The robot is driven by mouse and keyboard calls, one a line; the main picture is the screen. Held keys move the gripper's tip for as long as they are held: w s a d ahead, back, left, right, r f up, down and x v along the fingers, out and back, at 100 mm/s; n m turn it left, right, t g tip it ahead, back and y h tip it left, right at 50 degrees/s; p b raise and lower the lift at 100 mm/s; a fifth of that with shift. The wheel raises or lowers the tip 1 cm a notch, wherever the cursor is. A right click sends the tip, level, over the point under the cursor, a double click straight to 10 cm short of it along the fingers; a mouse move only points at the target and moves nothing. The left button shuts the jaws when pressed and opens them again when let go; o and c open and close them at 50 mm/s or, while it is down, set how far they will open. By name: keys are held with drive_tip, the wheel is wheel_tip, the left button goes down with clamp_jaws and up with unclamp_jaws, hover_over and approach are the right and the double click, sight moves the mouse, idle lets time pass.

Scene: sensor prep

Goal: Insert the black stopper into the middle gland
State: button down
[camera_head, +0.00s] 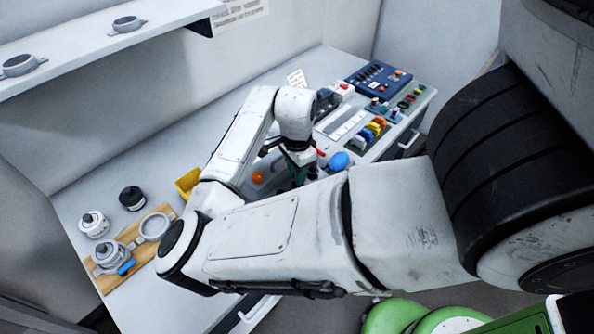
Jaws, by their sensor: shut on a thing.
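My gripper (299,175) points down over the middle of the bench, below the wrist of my folded arm. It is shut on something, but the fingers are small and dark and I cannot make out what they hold. I cannot pick out the black stopper with certainty. A row of small round fittings, some dark, red and green (408,100), lies on the panel at the right; I cannot tell whether these are the glands. My arm covers much of the bench front.
A blue round object (338,162) and an orange one (257,177) flank my gripper. A yellow bin (187,183) stands behind my forearm. A dark blue box (378,79) and coloured blocks (370,132) are at right. A wooden board (107,283) with metal housings and a black cylinder (132,198) are at left.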

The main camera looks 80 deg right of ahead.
drive_tip(key=shift+f+b, duration=0.4)
drive_tip(key=shift+f, duration=0.3)
idle(0.6)
drive_tip(key=c, duration=0.9)
unclamp_jaws()
drive_tip(key=shift+r+p, duration=3.05)
drive_tip(key=shift+r, duration=0.5)
